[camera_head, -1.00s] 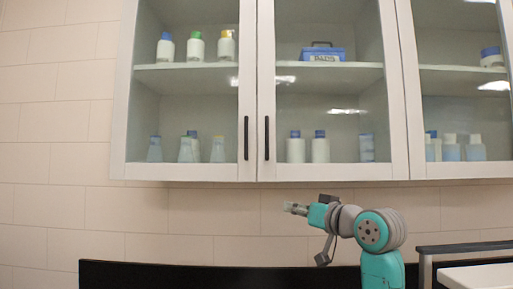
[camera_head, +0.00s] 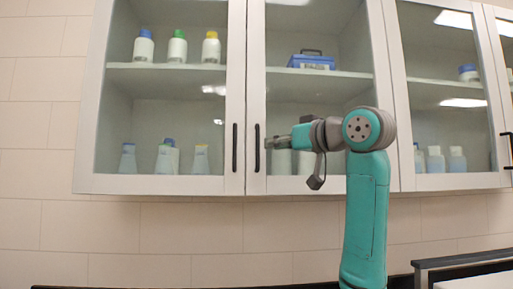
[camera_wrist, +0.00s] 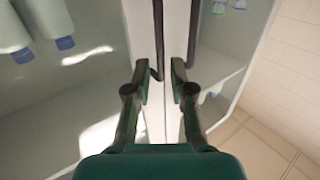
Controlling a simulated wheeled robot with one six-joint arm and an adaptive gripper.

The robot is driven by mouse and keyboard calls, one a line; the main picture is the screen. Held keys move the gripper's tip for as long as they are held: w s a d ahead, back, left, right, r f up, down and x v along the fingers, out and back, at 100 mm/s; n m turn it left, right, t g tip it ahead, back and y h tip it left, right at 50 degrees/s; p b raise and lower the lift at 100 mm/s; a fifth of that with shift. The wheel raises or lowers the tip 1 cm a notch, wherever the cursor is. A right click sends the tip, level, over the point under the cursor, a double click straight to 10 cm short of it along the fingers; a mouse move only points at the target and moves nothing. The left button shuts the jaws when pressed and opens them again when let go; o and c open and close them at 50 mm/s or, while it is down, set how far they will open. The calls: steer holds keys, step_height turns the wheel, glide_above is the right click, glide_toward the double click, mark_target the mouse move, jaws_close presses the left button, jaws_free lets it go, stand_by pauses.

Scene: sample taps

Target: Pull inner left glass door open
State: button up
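The wall cabinet has several glass doors in pale frames. The leftmost door (camera_head: 234,80) and the door to its right (camera_head: 256,80) meet at a narrow seam, both closed. Each has a vertical black handle beside the seam, the left one (camera_head: 235,148) and the right one (camera_head: 257,156). My gripper (camera_head: 270,143) is just right of the right handle in the head view. In the wrist view, where things appear upside down, my gripper (camera_wrist: 160,72) is open. The right-hand door's handle (camera_wrist: 158,35) runs toward the space between its fingers; contact cannot be told. The other handle (camera_wrist: 192,35) is near one finger.
Bottles (camera_head: 177,47) and a blue case (camera_head: 311,61) stand on shelves behind the glass. A tiled wall (camera_head: 40,150) lies left of and below the cabinet. A counter or cart edge (camera_head: 470,260) is at lower right.

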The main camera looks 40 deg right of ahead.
mark_target(258, 165)
steer(key=w, duration=0.7)
steer(key=shift+w, duration=0.2)
jaws_close()
